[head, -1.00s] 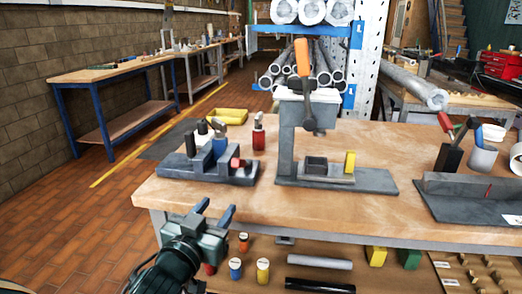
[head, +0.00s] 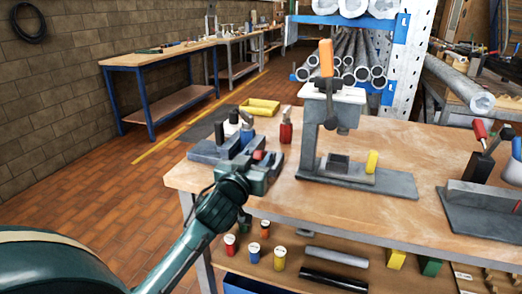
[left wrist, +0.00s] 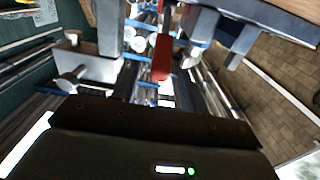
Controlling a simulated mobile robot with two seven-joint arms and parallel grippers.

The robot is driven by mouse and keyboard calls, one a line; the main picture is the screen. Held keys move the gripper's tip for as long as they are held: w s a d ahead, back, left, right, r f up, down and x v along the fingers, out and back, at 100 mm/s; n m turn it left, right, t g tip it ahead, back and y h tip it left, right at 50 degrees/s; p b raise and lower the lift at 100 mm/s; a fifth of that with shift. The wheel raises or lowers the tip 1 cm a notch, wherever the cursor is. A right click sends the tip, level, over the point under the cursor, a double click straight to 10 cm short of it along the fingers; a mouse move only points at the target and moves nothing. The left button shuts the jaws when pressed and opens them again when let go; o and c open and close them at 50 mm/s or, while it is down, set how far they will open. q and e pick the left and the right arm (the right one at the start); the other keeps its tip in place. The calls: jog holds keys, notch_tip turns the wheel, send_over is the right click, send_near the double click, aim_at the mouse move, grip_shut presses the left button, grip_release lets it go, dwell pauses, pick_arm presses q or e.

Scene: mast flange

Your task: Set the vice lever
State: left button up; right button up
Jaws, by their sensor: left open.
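The grey vice (head: 208,151) stands at the left end of the wooden workbench. A red grip (head: 258,155), which looks like the end of its lever, shows at its front right. My left gripper (head: 247,168) is close in front of the vice and hides part of it. In the left wrist view, a red grip (left wrist: 161,57) appears between the two open fingers (left wrist: 157,42); whether they touch it I cannot tell. The lever's shaft is not clear. My right gripper is not in view.
A grey press (head: 312,125) with an orange-handled lever (head: 326,58) stands right of the vice. A red bottle (head: 286,130) is close behind the vice's right end. The workbench (head: 410,145) has free room behind the press. Several small containers stand on the shelf below.

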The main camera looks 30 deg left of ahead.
pick_arm(q)
jog(key=shift+x, duration=2.15)
jog(key=shift+d, duration=0.1)
jog(key=shift+c, duration=0.2)
grip_shut()
